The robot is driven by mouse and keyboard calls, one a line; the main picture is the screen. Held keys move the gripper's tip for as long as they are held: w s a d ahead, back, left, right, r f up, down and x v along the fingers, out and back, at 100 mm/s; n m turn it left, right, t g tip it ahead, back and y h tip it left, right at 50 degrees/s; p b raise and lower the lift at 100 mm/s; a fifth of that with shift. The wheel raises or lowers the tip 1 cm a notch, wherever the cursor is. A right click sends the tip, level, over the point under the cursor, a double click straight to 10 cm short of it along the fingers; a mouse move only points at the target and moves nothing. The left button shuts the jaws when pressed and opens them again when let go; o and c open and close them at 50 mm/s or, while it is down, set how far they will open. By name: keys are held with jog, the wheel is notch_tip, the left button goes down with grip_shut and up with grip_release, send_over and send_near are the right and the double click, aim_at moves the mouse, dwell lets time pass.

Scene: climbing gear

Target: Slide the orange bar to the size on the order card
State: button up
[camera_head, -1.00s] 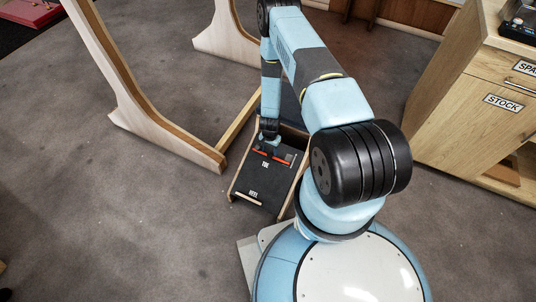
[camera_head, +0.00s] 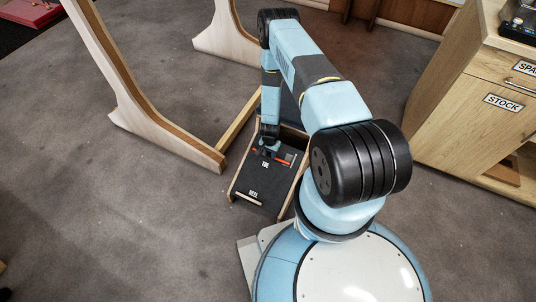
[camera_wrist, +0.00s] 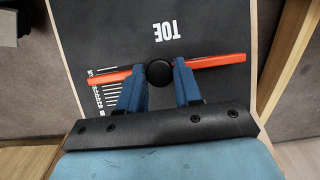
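The orange bar (camera_wrist: 215,62) lies across a black board marked TOE (camera_wrist: 200,25), with a round black knob (camera_wrist: 159,73) on it. The bar's left end is over a printed scale (camera_wrist: 108,94) whose figures are too small to read. My gripper (camera_wrist: 160,72) has one blue finger on each side of the knob; I cannot tell whether they press on it. In the head view the bar (camera_head: 286,160) shows to the right of my gripper (camera_head: 268,149), which hides its left part. I cannot make out the order card.
The board (camera_head: 252,180) is in a wooden-sided frame low near my base, its near end marked HEEL. A pale wooden stand (camera_head: 150,130) rises to its left. A wooden cabinet (camera_head: 450,120) labelled STOCK is at the right. Open grey floor (camera_head: 120,230) lies left of the board.

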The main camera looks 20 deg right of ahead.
grip_shut()
jog(key=shift+w+d+r, duration=0.2)
jog(key=shift+w+d, duration=0.15)
jog(key=shift+d, duration=0.1)
jog(key=shift+w+d+r, duration=0.2)
jog(key=shift+w+d, duration=0.1)
jog(key=shift+d, duration=0.15)
jog(key=shift+a, duration=0.4)
jog(key=o, duration=0.5)
grip_release()
jog(key=shift+d, duration=0.15)
notch_tip(320, 180, up, 14)
jog(key=shift+f, duration=0.15)
jog(key=shift+w, duration=0.1)
